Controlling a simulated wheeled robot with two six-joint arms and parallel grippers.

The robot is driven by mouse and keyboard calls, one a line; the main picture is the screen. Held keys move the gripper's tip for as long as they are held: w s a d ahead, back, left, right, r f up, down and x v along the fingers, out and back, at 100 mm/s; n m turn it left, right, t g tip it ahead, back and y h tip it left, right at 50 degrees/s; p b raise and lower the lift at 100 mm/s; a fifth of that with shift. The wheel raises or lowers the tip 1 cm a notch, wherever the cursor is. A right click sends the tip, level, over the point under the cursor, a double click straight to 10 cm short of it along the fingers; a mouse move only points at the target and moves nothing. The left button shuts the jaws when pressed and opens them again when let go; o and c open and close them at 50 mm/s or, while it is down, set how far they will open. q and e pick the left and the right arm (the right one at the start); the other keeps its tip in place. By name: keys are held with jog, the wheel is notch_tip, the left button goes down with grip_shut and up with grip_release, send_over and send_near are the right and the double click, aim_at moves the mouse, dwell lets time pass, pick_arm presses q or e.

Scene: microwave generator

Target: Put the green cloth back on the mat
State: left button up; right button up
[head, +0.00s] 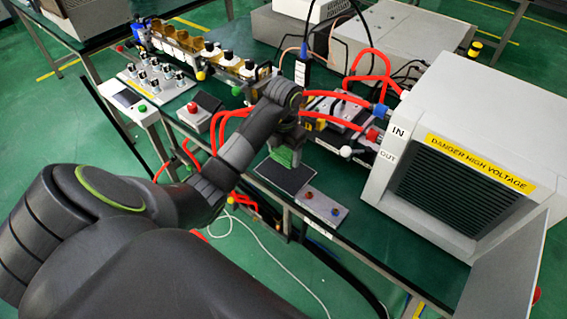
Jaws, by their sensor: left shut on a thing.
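The green cloth (284,158) hangs bunched under my left gripper (287,145), which is shut on it. The cloth is at the back part of the dark mat (288,178); I cannot tell whether it touches the mat or is just above it. My left wrist and gripper body hide the top of the cloth. My right gripper is not in view.
A grey panel with buttons (321,207) lies right of the mat at the bench edge. Red hoses (335,95) run behind my gripper to a large white high-voltage unit (470,140). A red-button box (197,112) and bottles (185,42) stand to the left.

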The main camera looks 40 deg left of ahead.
aim_at(284, 152)
pick_arm(q)
notch_tip(284, 152, down, 2)
jog(key=shift+a+f+b, duration=0.1)
jog(key=shift+f+b, duration=0.1)
jog(key=shift+b, duration=0.45)
jog(key=shift+f, duration=0.3)
jog(key=shift+f+b, duration=0.95)
jog(key=shift+f, duration=0.6)
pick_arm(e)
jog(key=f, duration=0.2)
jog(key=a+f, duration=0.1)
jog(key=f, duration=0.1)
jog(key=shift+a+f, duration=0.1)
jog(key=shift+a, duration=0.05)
pick_arm(q)
jog(key=o, duration=0.9)
jog(key=shift+f, duration=0.1)
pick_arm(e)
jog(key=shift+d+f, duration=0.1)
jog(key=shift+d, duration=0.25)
